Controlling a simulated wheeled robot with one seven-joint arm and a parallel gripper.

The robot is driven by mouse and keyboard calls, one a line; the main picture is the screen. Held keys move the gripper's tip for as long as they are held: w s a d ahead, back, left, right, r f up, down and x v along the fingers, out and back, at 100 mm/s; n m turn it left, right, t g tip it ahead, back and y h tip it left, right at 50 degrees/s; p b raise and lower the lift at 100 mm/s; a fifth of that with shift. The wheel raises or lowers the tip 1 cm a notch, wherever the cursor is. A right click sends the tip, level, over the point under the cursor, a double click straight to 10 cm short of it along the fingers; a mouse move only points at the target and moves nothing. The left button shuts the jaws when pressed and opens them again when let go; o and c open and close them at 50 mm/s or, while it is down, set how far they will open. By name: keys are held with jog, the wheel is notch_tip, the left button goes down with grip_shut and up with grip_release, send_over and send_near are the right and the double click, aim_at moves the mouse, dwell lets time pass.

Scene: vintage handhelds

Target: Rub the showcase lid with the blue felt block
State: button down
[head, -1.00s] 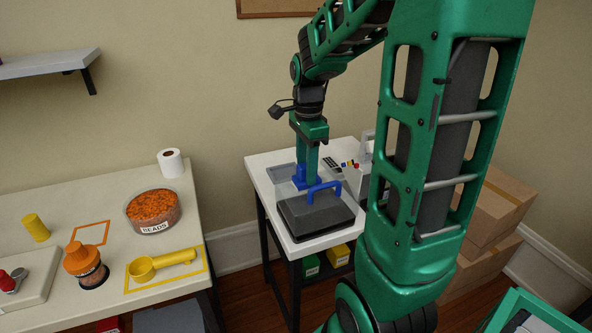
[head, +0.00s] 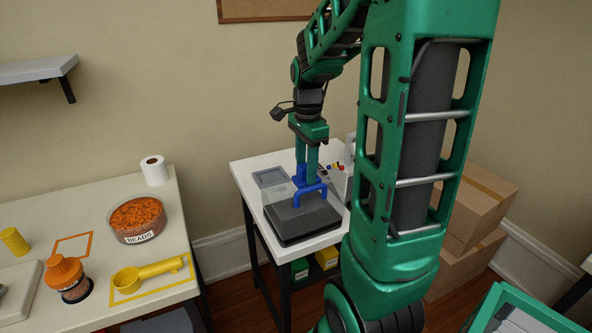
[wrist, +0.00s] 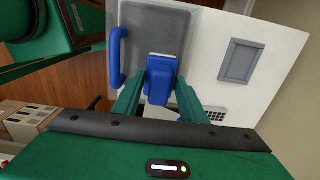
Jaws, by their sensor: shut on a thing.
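My gripper (head: 306,168) points down and is shut on the blue felt block (head: 299,176), over the far part of the lid behind the handle. In the wrist view the block (wrist: 160,82) sits between my fingers (wrist: 158,98), with a pale patch at its far end. The handle (wrist: 117,57) is to its left there, over the lid (wrist: 155,25). I cannot tell whether the block touches the lid.
A flat grey tray (head: 270,178) lies at the white table's back left. The left table holds a bead tub (head: 137,222), a yellow scoop (head: 145,276) and a paper roll (head: 153,171).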

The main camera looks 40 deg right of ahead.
jog(key=shift+s+d, duration=0.2)
jog(key=shift+d, duration=0.55)
jog(key=shift+a, duration=0.1)
jog(key=shift+w+a, duration=0.3)
jog(key=shift+a, duration=0.7)
jog(key=shift+w+a, duration=0.25)
jog(key=shift+a, duration=0.7)
jog(key=shift+w+a+f, duration=0.1)
jog(key=shift+w+a, duration=0.2)
jog(key=shift+a, duration=0.7)
jog(key=shift+w+a, duration=0.25)
jog(key=shift+a, duration=0.75)
jog(key=shift+w+d, duration=0.1)
jog(key=shift+w, duration=0.15)
jog(key=shift+d, duration=0.1)
